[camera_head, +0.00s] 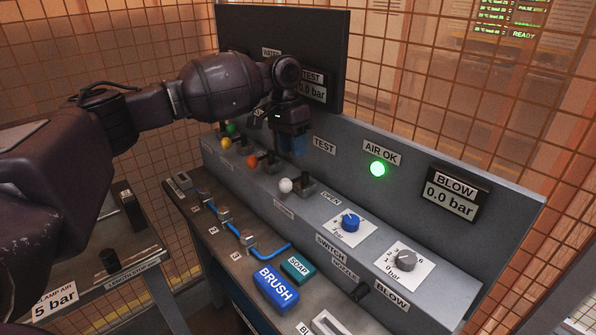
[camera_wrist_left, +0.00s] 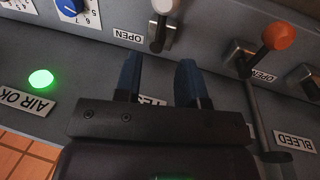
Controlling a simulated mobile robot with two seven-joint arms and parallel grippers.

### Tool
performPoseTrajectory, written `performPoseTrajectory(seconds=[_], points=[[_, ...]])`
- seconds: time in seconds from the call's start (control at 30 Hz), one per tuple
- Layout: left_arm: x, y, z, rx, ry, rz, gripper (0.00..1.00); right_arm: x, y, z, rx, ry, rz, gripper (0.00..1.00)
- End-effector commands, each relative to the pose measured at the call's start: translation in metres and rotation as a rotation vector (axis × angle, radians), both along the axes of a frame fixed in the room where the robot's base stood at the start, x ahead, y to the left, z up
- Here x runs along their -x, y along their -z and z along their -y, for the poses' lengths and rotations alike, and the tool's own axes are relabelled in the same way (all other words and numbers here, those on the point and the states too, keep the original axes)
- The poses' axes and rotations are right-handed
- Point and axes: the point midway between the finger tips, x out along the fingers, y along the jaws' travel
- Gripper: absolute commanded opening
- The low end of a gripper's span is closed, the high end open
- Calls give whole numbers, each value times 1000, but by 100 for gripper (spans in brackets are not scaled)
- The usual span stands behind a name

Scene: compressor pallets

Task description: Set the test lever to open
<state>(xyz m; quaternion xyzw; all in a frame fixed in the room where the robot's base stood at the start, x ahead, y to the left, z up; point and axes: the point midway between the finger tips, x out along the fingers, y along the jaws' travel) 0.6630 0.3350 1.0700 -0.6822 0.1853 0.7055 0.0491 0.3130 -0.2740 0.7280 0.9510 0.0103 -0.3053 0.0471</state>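The test lever has a white ball knob (camera_head: 285,185) and stands on the sloped grey panel, below the TEST label (camera_head: 323,145). Its knob leans toward the panel's front edge, and the OPEN label (camera_head: 330,198) lies to its right. In the left wrist view the white knob (camera_wrist_left: 163,6) is at the top edge, partly cut off, with OPEN beside it on the left. My left gripper (camera_head: 298,152) is above and behind the lever, apart from it. In the wrist view its two blue fingers (camera_wrist_left: 158,62) are spread with nothing between them. My right gripper is not in view.
An orange-knobbed lever (camera_head: 252,161) stands just left of the test lever, with yellow (camera_head: 226,143) and green (camera_head: 231,128) knobs beyond. A blue dial (camera_head: 350,222) and a grey dial (camera_head: 403,258) are to the right. The upright back panel (camera_head: 400,165) is close behind my gripper.

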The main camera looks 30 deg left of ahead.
Motion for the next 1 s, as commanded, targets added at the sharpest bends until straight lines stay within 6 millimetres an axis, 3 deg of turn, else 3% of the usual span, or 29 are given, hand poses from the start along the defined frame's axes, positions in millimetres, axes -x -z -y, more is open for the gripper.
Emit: performPoseTrajectory(seconds=[0.2,0.4,0.83,1.0], points=[[3,39,7,0,2,-4,37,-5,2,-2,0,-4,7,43],[4,60,11,1,1,-1,37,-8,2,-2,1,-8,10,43],[4,67,13,1,1,0,37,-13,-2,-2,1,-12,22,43],[4,67,13,1,1,0,12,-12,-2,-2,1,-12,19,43]])
